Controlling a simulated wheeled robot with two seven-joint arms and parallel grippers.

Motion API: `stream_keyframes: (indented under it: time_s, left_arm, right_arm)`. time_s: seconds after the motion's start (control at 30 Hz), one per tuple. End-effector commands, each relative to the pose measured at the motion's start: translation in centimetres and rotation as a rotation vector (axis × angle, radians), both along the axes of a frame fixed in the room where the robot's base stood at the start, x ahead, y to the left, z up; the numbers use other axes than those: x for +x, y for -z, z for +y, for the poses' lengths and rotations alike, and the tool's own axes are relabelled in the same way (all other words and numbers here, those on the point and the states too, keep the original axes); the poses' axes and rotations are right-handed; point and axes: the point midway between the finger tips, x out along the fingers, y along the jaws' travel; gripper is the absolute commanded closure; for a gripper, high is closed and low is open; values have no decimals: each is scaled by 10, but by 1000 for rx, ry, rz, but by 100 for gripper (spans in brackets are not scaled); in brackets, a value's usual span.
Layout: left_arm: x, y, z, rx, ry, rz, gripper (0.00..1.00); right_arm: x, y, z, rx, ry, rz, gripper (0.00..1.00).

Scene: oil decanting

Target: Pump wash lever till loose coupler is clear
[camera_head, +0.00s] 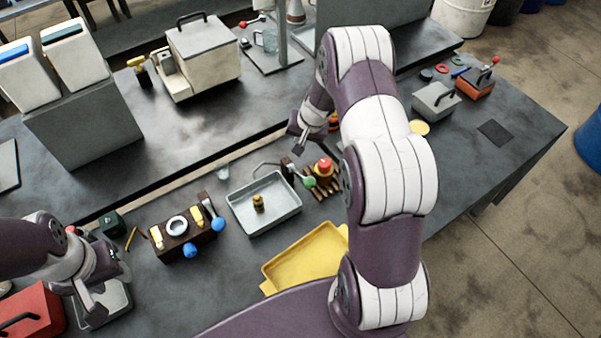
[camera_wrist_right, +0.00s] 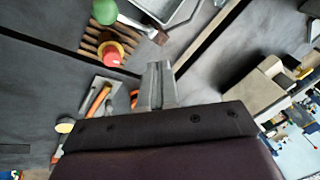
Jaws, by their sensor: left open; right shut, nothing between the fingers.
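The loose coupler (camera_head: 258,204), small, brass and dark, stands in a grey metal tray (camera_head: 286,222) in the head view. What appears to be the wash lever has a green knob (camera_head: 309,182), right of the tray beside a dark post with a thin bent spout. The knob also shows in the wrist view (camera_wrist_right: 104,11). My right gripper (camera_head: 298,148) is shut and empty, above and behind the knob; its fingers (camera_wrist_right: 157,84) point toward the bench in the wrist view. My left gripper (camera_head: 108,288) is open at lower left, over a small grey tray. I cannot tell how dirty the coupler is.
A red-topped yellow piece (camera_head: 323,167) sits on a slatted wooden rack beside the knob. A dark block (camera_head: 183,238) with blue-knobbed tools stands left of the tray. A yellow tray (camera_head: 303,260) lies in front. My right arm hides part of the bench.

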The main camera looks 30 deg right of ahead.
Motion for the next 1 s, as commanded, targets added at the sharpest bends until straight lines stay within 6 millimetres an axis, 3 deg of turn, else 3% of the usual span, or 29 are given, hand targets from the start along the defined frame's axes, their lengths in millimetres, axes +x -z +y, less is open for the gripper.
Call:
stream_keyframes:
  time_s: [0.47, 1.0]
  left_arm:
    - [0, 6, 0, 0, 0, -1, 57]
    - [0, 81, 0, 0, 0, -1, 57]
  right_arm:
    - [3, 2, -1, -15, -27, -18, 100]
    - [-26, 69, -4, -15, -28, -19, 100]
